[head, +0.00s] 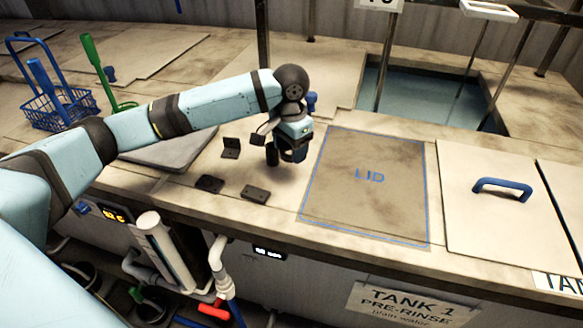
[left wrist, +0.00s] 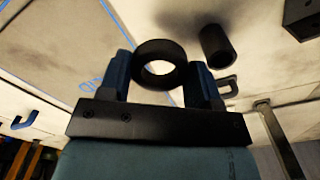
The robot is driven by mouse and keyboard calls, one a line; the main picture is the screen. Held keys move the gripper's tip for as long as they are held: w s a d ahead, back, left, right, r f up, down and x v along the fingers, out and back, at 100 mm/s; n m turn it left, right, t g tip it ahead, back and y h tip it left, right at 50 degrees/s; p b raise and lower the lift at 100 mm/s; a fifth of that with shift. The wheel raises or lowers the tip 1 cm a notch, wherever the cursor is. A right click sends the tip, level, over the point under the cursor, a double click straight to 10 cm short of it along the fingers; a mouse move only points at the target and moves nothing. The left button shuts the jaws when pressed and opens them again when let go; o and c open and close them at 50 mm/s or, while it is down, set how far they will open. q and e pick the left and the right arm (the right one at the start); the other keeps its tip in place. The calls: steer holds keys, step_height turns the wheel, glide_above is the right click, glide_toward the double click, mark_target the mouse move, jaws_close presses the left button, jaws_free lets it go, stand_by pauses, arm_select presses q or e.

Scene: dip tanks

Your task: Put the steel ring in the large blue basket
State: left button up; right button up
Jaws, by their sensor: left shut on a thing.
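My left gripper (head: 287,160) is over the counter, left of the blue-outlined lid area. In the left wrist view, my left gripper (left wrist: 165,75) is shut on the steel ring (left wrist: 163,47), which looks dark and sits between the two blue-black fingers with its hole facing the camera. In the head view the ring is hard to tell from the dark fingers. The blue basket (head: 62,117), an open wire one with a tall handle, stands on the counter at the far left, well away from this gripper. My right gripper is not in view.
Small black brackets (head: 255,193) lie left of the gripper. An open tank (head: 420,97) is behind right. A cover with a blue handle (head: 502,186) is at right. The lid area (head: 372,205) is clear.

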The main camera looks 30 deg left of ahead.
mark_target(291, 178)
arm_select(q)
steer(key=shift+f+p, duration=0.35)
steer(key=shift+f, duration=3.45)
steer(key=o, duration=0.9)
steer(key=shift+f, duration=0.15)
